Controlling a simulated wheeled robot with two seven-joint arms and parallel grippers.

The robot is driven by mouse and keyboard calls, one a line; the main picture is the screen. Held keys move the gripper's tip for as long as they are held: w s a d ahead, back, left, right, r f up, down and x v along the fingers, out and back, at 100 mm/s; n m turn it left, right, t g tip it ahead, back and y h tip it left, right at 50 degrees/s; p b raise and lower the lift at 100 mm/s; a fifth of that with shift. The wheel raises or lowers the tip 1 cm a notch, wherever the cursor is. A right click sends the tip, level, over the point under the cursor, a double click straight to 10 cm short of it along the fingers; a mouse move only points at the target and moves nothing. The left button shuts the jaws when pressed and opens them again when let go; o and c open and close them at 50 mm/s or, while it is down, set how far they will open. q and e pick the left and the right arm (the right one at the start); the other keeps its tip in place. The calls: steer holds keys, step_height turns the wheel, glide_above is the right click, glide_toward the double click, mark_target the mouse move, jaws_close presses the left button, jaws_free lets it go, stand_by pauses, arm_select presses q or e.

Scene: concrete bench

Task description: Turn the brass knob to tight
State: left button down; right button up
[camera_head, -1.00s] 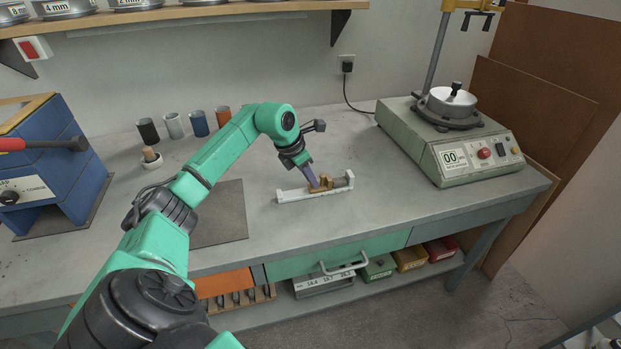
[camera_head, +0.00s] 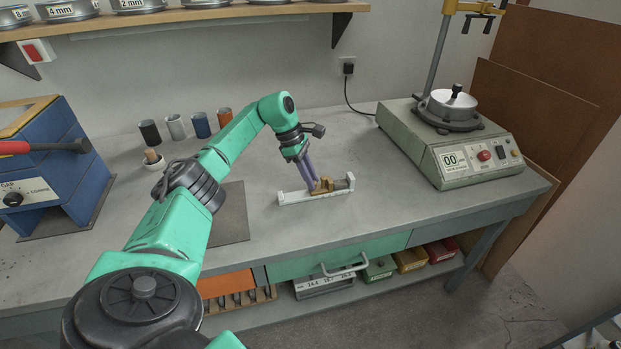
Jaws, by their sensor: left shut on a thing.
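A brass knob (camera_head: 323,184) sits on a white, channel-shaped holder (camera_head: 295,198) that lies on the concrete bench. A grey cylinder (camera_head: 341,184) lies along the holder to the right of the brass part. My left gripper (camera_head: 316,187) reaches down from above with its purple fingers at the brass knob, shut on it. The fingers partly hide the knob, so its exact turn cannot be read. My right gripper is not in view.
A sieve shaker (camera_head: 440,150) stands at the back right. A dark mat (camera_head: 228,215) lies left of the holder.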

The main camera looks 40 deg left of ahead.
arm_select(q)
steer(key=shift+m, duration=0.5)
steer(key=c, duration=0.8)
jaws_free()
steer(key=shift+o, duration=0.2)
steer(key=shift+r, duration=0.1)
steer(key=p+v, duration=0.1)
steer(key=v, duration=1.3)
steer(key=shift+w+r, duration=0.2)
steer(key=shift+w, duration=0.05)
steer(key=shift+a+g, duration=0.1)
steer(key=shift+g, duration=0.2)
